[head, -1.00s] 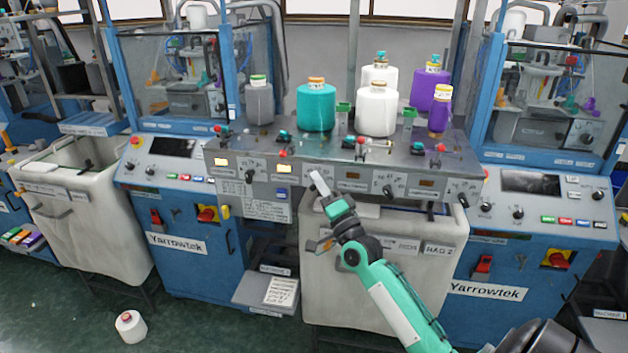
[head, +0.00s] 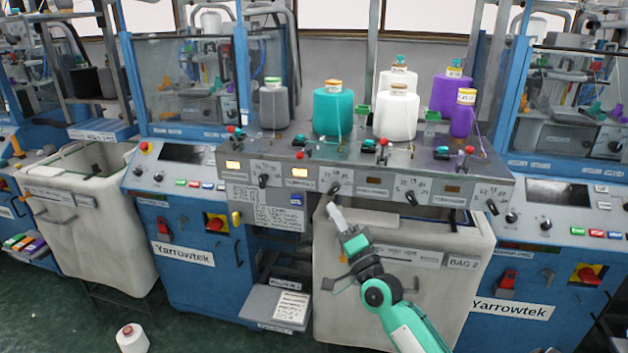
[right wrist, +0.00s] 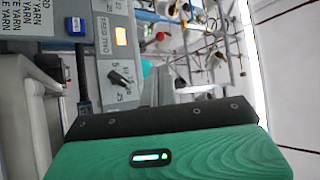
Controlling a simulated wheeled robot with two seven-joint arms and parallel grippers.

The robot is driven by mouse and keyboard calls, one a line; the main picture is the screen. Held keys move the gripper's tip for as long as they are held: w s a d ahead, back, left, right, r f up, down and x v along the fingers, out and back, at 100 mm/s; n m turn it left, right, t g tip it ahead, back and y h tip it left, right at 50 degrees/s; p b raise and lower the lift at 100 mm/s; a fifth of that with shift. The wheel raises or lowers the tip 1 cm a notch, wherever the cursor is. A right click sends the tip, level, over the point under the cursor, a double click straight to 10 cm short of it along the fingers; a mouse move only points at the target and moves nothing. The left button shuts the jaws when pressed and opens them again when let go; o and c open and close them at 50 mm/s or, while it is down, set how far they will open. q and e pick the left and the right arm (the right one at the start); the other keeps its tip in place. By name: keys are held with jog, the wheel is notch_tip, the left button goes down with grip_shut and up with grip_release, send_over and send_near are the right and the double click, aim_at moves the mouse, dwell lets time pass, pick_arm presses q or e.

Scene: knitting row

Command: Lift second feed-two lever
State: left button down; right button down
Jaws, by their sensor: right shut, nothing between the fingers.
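A grey feed panel (head: 345,172) runs along the front of a shelf, with several black dials and small displays. The two left displays are lit. Small red-ended levers stand along its top; one (head: 299,155) is above the second display (head: 299,171). I cannot tell which lever is the task's. In the right wrist view a panel section marked FEED TWO (right wrist: 101,32) shows a lit display and a black dial (right wrist: 121,76). My right gripper (head: 333,208) is shut and empty, just below the second dial (head: 334,187) in the head view. My left gripper is out of view.
Teal (head: 333,108), grey (head: 274,105), white (head: 397,112) and purple (head: 445,93) yarn cones stand on the shelf behind the levers. A pale bag (head: 335,270) hangs below the panel. A white cone (head: 132,338) is on the floor at left.

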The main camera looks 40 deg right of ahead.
jog(key=p+x, duration=0.4)
jog(key=x, duration=0.9)
jog(key=shift+w+p, duration=0.35)
jog(key=shift+w, duration=0.1)
jog(key=shift+d+r, duration=0.1)
